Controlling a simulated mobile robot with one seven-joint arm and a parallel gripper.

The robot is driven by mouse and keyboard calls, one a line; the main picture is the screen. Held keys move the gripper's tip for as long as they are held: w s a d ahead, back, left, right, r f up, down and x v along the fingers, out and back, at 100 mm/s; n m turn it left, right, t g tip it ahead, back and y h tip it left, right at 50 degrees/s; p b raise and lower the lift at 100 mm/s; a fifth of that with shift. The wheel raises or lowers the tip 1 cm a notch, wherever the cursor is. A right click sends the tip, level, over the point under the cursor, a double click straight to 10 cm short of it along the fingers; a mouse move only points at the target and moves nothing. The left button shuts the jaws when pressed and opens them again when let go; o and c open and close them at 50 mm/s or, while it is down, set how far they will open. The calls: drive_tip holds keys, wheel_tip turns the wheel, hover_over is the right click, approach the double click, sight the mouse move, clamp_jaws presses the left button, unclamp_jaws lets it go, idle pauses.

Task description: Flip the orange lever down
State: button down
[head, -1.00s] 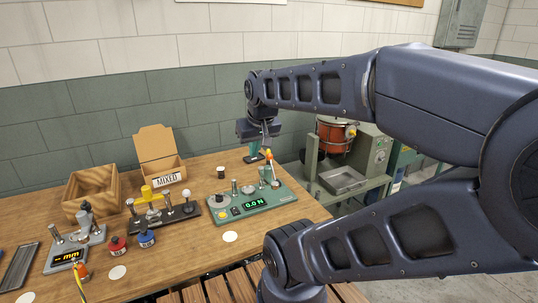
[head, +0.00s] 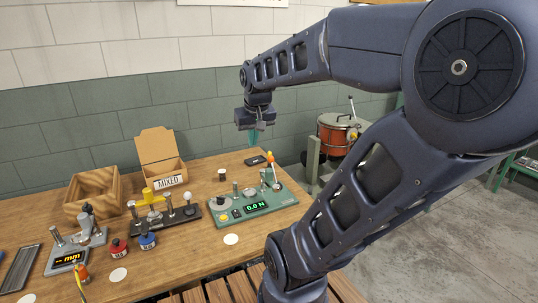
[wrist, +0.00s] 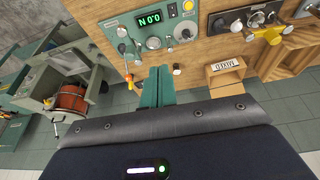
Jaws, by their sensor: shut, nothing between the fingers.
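The green force tester (head: 240,207) with a lit "0.0 N" display stands near the table's right end. Its lever, with an orange tip (head: 270,157), stands upright at the device's right back. In the wrist view the lever's orange tip (wrist: 131,102) shows just left of my fingers. My gripper (head: 254,143) is above and behind the tester, near the lever but apart from it. Its teal fingers (wrist: 160,70) are together and empty.
A coil stand with a white-knobbed lever (head: 188,195) and a "MIXED" cardboard box (head: 160,160) are to the left. A small dark cup (head: 222,174) stands behind the tester. A flat dark object (head: 256,160) lies behind the lever. A red drum machine (head: 338,138) is beyond the table.

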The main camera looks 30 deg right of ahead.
drive_tip(key=w+d+g, duration=0.1)
drive_tip(key=w+d, duration=0.3)
drive_tip(key=w, duration=0.6)
drive_tip(key=m+g, duration=0.2)
drive_tip(key=g, duration=0.1)
hover_over(273, 168)
drive_tip(key=w, duration=0.9)
wheel_tip(273, 168, down, 14)
drive_tip(key=shift+w+d+f+h, duration=0.2)
drive_tip(key=shift+d+h, duration=0.1)
drive_tip(key=shift+d, duration=0.1)
wheel_tip(273, 168, down, 10)
drive_tip(key=shift+s+a+r, duration=0.1)
drive_tip(key=shift+s+r, duration=0.15)
drive_tip(key=shift+s, duration=0.4)
drive_tip(key=shift+s+d+r, duration=0.1)
drive_tip(key=shift+s+r, duration=0.1)
drive_tip(key=shift+s, duration=0.4)
drive_tip(key=shift+s+a+r, duration=0.1)
drive_tip(key=shift+s+r, duration=0.15)
drive_tip(key=shift+s, duration=0.4)
